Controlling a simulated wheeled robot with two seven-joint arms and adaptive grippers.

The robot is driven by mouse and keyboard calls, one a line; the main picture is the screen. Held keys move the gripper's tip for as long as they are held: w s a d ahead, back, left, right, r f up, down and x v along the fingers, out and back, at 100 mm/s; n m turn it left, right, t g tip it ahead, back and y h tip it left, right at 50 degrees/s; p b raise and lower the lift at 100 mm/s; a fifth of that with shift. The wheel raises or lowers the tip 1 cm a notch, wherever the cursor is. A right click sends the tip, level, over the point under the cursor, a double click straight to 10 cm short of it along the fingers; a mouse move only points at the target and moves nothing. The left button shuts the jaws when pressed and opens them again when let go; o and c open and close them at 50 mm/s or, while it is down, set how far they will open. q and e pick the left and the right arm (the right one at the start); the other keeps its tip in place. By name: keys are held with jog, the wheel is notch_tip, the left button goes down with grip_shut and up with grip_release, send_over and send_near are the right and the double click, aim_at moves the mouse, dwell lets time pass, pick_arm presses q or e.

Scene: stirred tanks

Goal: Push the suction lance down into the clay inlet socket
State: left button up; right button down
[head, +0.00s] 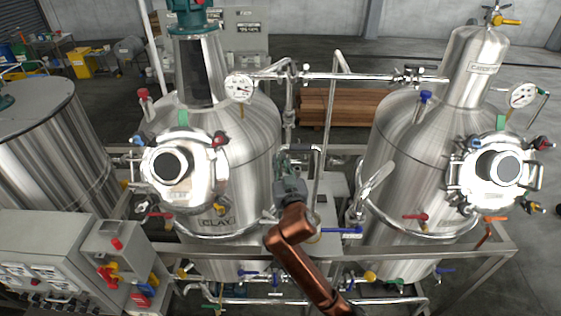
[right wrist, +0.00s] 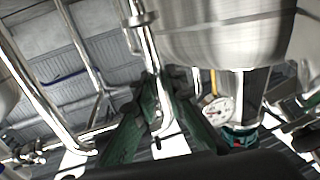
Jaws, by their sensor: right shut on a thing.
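My right gripper (head: 291,166) is in the middle of the head view, at the end of my copper-coloured arm, beside the right side of the steel clay tank (head: 250,150). It is shut on a slim steel tube that looks like the suction lance (right wrist: 148,48). In the right wrist view, the green fingers of the right gripper (right wrist: 156,88) close around this tube. The clay tank carries a CLAY label (head: 216,221). I cannot make out the clay inlet socket or whether the lance's lower end touches it. My left gripper is not in view.
A second steel tank (head: 405,140) stands at the right. A steel pipe (head: 345,77) runs between the tanks, with a gauge (head: 239,87) at its left end. A frame rail (head: 440,251) and blue-handled valves lie in front. A grey control cabinet (head: 45,245) is at lower left.

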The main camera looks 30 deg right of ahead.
jog(key=shift+r, duration=0.1)
notch_tip(320, 180, down, 14)
jog(key=b, duration=0.9)
jog(key=shift+r, duration=0.15)
dwell(4.4)
jog(key=c, duration=1.9)
grip_release()
jog(key=v, duration=1.2)
jog(key=shift+r, duration=0.1)
